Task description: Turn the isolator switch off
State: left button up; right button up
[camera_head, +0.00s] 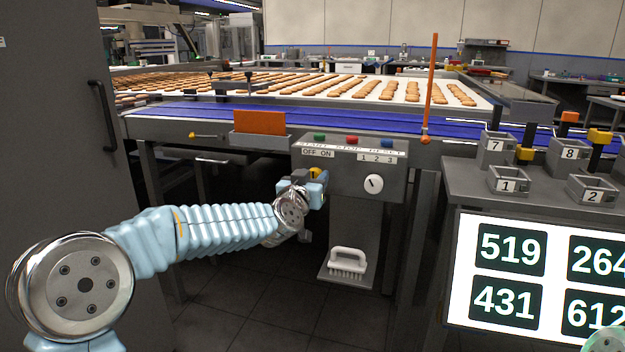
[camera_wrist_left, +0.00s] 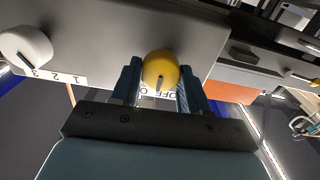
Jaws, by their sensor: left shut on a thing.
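The isolator switch is a yellow round knob (camera_wrist_left: 160,70) on the grey control box (camera_head: 346,158), under an "OFF ON" label (camera_head: 318,153). In the head view the yellow knob (camera_head: 315,173) shows only in part behind my gripper. My left gripper (camera_head: 316,188) is at the box front. In the wrist view its two blue fingers (camera_wrist_left: 160,85) stand on either side of the knob and are shut on it. My right gripper is not in view.
A white dial (camera_head: 373,184) marked 1 2 3 is on the same box, right of the knob. Green, red and blue buttons (camera_head: 352,140) sit on top. A white brush (camera_head: 347,262) lies on a shelf below. A number board (camera_head: 510,280) and numbered holders (camera_head: 508,182) stand at right.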

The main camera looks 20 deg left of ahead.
pick_arm(q)
jog(key=shift+a+f+n+b, duration=0.1)
jog(key=shift+n+b, duration=1.4)
jog(key=shift+n, duration=1.45)
jog(key=shift+a+f+n+b, duration=0.1)
jog(key=shift+n+b, duration=1.4)
jog(key=shift+n, duration=1.4)
jog(key=shift+a+f+n+b, duration=0.1)
jog(key=shift+n+b, duration=1.4)
jog(key=shift+n, duration=1.45)
jog(key=o, duration=1)
jog(key=shift+o, duration=0.2)
